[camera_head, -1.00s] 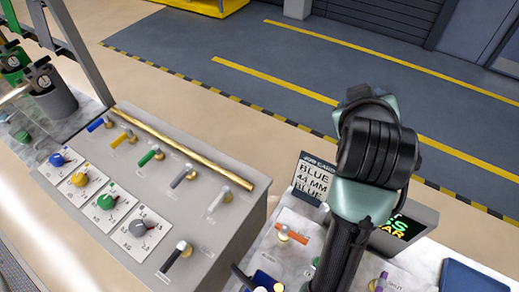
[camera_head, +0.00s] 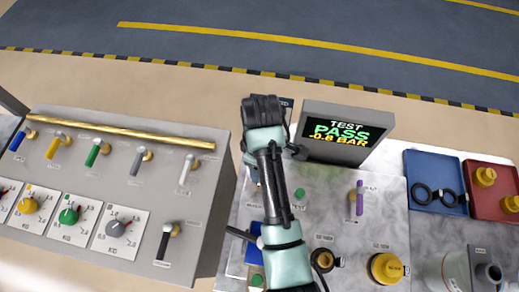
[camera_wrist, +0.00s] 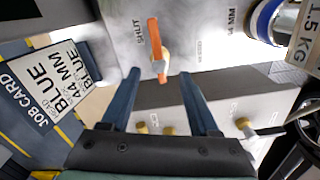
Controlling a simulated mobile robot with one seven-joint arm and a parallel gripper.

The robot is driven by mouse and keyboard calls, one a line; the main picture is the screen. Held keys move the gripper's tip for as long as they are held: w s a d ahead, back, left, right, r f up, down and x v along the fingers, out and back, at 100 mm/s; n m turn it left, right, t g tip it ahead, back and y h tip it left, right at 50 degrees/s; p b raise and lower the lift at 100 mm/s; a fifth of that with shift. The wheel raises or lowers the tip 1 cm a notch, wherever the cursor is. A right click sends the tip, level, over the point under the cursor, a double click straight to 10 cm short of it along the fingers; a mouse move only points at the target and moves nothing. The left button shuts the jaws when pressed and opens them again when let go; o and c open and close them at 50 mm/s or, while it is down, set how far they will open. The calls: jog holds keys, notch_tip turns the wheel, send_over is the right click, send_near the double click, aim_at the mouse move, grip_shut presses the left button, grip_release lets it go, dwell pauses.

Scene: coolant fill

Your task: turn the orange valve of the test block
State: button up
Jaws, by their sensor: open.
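The orange valve (camera_wrist: 156,40) shows in the wrist view, with an orange bar handle on a pale brass-coloured stem. Its handle runs nearly up and down in that picture, beside the printed word SHUT. My gripper (camera_wrist: 159,75) is open and empty, its two dark blue fingers apart.
A screen (camera_head: 342,133) reads TEST PASS, -0.8 BAR. A purple valve (camera_head: 359,198) stands right of my arm. The grey panel (camera_head: 188,221) with coloured levers and dials is at left. A job card (camera_wrist: 45,88) stands at left in the wrist view. Blue (camera_head: 421,167) and red trays (camera_head: 478,206) lie right.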

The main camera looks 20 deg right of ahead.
notch_tip(320, 180, down, 6)
jog(key=shift+f, duration=0.1)
dwell(0.4)
grip_shut()
